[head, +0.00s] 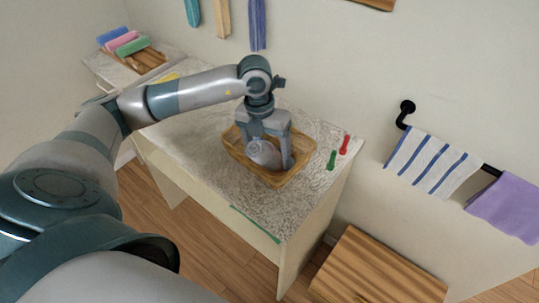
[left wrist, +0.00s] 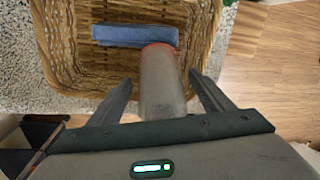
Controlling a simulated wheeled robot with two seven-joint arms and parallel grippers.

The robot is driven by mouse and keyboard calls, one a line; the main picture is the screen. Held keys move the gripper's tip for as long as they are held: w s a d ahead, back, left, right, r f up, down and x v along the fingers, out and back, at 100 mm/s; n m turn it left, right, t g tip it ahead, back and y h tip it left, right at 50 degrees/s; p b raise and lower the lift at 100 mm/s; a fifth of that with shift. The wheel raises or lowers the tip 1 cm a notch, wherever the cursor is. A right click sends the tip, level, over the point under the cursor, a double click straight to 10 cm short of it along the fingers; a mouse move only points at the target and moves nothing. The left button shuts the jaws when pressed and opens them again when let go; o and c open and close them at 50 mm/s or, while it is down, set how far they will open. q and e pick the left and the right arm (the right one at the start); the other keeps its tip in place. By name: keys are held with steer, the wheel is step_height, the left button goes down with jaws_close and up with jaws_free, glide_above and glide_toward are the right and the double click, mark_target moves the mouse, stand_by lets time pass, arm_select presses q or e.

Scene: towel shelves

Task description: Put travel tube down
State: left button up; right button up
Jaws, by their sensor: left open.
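The travel tube (head: 263,153) is a grey cylinder in the wicker basket (head: 236,147) on the speckled counter. In the left wrist view the tube (left wrist: 161,85) has a reddish far end and lies between my fingers. My left gripper (head: 276,160) points down into the basket, with its fingers on either side of the tube. It also shows in the left wrist view (left wrist: 163,90), where its fingers stand apart and gaps show beside the tube. A folded blue cloth (left wrist: 134,36) is in the basket (left wrist: 100,65) beyond the tube. My right gripper is out of view.
A red item (head: 345,145) and a green item (head: 331,160) lie on the counter (head: 225,185) right of the basket. Striped (head: 430,165) and purple (head: 507,207) towels hang on a wall rail. A wooden box stands below.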

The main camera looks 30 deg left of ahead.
mark_target(268, 143)
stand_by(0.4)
arm_select(q)
steer(key=c, duration=1.2)
steer(key=shift+r, duration=0.15)
steer(key=shift+c, duration=0.2)
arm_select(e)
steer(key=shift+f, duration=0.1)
arm_select(q)
steer(key=shift+w+r+b, duration=0.1)
steer(key=shift+r+b, duration=0.85)
steer(key=shift+r, duration=0.6)
steer(key=w+d+r+b, duration=0.4)
steer(key=d+r, duration=0.3)
steer(key=d, duration=0.4)
steer(key=shift+r, duration=0.35)
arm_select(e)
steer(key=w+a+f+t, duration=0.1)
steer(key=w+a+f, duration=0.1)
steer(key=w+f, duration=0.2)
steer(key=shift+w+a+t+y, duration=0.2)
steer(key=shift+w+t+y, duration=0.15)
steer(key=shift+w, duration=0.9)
